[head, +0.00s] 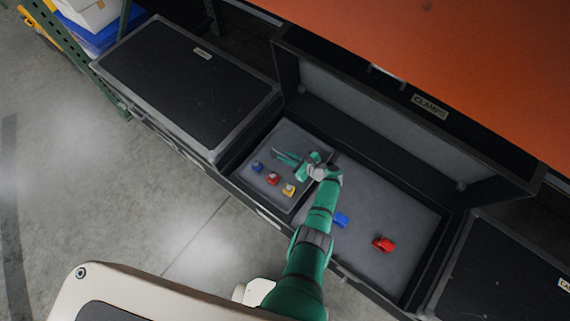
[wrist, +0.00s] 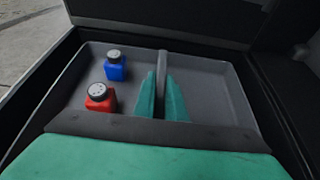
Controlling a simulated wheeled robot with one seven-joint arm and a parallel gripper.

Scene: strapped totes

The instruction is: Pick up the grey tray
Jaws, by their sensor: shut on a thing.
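The grey tray (head: 290,138) sits inside the left end of an open dark tote. Small blue (head: 257,167), red (head: 272,178) and yellow (head: 289,190) bottles stand in it. In the wrist view, the grey tray (wrist: 215,88) has a raised grey divider (wrist: 162,68) across its middle. My gripper (head: 287,158) reaches down into the tray. In the wrist view, the teal fingers of my gripper (wrist: 162,95) are on either side of the divider, shut on it. The fingers partly hide the divider's near part.
The open tote (head: 400,180) has its lid raised at the back, labelled CLAMPS. A blue item (head: 341,219) and a red item (head: 383,243) lie on its floor right of the tray. Closed totes stand left (head: 185,80) and right (head: 500,270). An orange surface (head: 470,60) overhangs behind.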

